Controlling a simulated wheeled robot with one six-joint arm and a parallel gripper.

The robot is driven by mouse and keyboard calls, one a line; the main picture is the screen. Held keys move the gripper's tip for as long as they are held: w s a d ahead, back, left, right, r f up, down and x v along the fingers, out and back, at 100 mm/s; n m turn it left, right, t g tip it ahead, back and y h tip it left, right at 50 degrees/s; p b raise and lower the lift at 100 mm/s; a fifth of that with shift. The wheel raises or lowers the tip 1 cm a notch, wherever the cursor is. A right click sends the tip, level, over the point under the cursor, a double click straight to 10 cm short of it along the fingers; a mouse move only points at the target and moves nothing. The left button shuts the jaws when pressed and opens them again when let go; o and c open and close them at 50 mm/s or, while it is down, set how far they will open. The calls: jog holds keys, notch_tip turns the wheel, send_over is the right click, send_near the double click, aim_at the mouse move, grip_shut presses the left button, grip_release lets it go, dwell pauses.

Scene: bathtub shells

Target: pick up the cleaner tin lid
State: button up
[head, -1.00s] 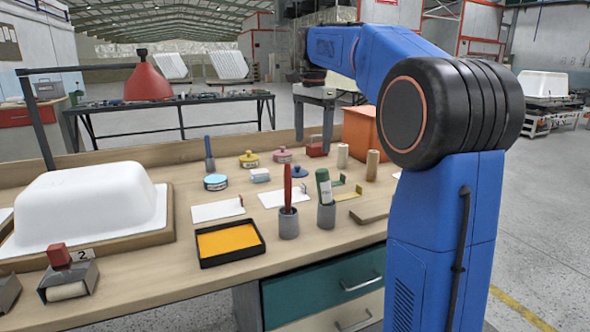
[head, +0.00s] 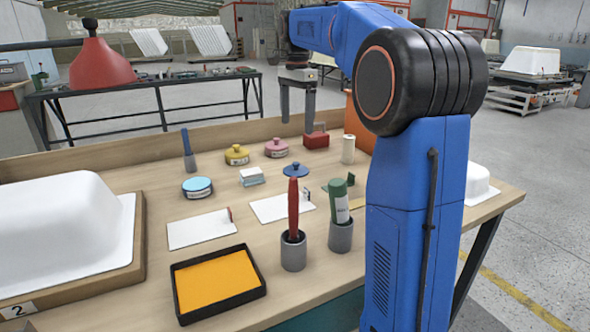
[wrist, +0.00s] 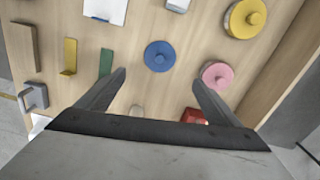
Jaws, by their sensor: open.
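A dark blue round lid with a knob (head: 295,169) lies flat on the workbench, behind the cup with the red-handled tool. In the wrist view the blue lid (wrist: 160,56) lies ahead of the fingertips, roughly midway between them. My gripper (head: 297,125) is open and empty, pointing down above the back part of the bench; its two fingers also show in the wrist view (wrist: 158,78). A light blue labelled tin (head: 197,187) stands to the left of the lid. A yellow tin (head: 237,154) and a pink tin (head: 277,147) have knobbed tops. I cannot read their labels.
A red box (head: 316,139) and a pale cylinder (head: 348,149) stand near the lid. Two grey cups (head: 293,252) with tools stand in front, beside a black tray with orange (head: 219,284). A white tub shell (head: 60,230) fills the left.

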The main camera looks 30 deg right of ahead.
aim_at(296, 163)
notch_tip(296, 163, down, 14)
jog(key=shift+a+f, duration=0.15)
jog(key=shift+f, duration=0.05)
dwell(0.5)
jog(key=shift+c, duration=0.3)
jog(key=c, duration=1.1)
